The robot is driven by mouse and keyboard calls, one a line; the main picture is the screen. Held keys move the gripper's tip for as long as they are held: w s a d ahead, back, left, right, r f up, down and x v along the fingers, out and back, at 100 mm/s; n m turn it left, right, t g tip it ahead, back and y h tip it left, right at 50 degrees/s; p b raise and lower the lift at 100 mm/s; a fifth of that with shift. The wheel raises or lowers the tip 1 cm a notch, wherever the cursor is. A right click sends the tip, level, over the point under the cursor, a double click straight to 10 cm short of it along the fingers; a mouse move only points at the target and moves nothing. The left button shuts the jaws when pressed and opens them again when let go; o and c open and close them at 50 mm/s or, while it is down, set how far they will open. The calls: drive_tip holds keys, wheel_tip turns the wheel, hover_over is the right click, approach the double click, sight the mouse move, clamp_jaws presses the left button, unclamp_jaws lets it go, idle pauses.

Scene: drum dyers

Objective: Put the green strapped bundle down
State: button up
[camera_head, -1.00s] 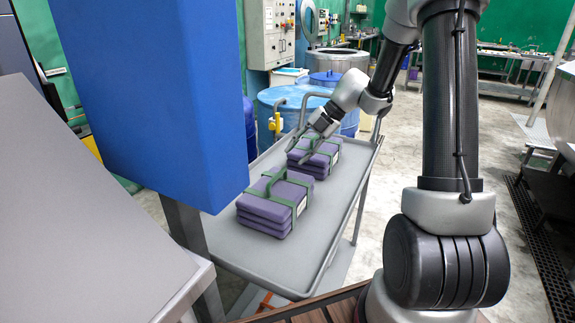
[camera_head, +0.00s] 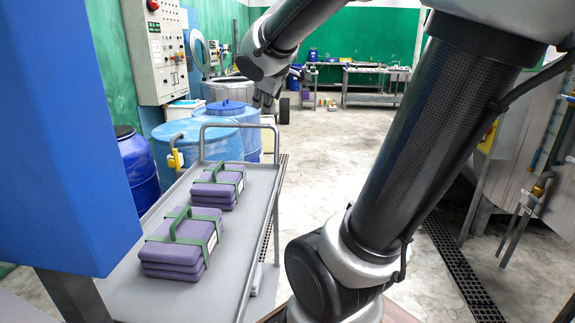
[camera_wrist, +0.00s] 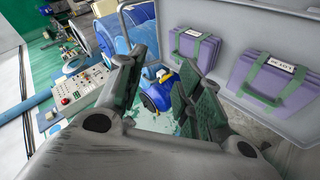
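Two purple folded bundles with green straps and green top handles lie flat on the grey cart (camera_head: 225,290). The near bundle (camera_head: 172,252) is toward the front, and the far bundle (camera_head: 211,195) sits behind it. Both also show at the right of the wrist view, one bundle (camera_wrist: 188,50) beside the other bundle (camera_wrist: 262,80), each with a white label. My gripper (camera_head: 266,98) is raised beyond the cart's far end, apart from both bundles. In the wrist view my gripper (camera_wrist: 170,85) has its fingers apart with nothing between them.
Blue drums (camera_head: 225,120) stand beyond the cart, by its raised handle rail (camera_head: 240,127). A dark blue barrel (camera_head: 137,165) stands to the left. A large blue panel (camera_head: 75,130) blocks the left foreground. The floor (camera_head: 345,150) right of the cart is open.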

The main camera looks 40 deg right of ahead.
drive_tip(key=s+a+f+m+g+y, duration=0.2)
drive_tip(key=s+a+f+m, duration=0.1)
drive_tip(key=s, duration=0.6)
drive_tip(key=s+a+f+m+g+y, duration=0.2)
drive_tip(key=s+a+f, duration=0.4)
drive_tip(key=s, duration=0.4)
drive_tip(key=shift+s+f+m+g, duration=0.2)
drive_tip(key=shift+f+m+g, duration=0.2)
drive_tip(key=shift+f+m, duration=0.1)
drive_tip(key=shift+r, duration=0.1)
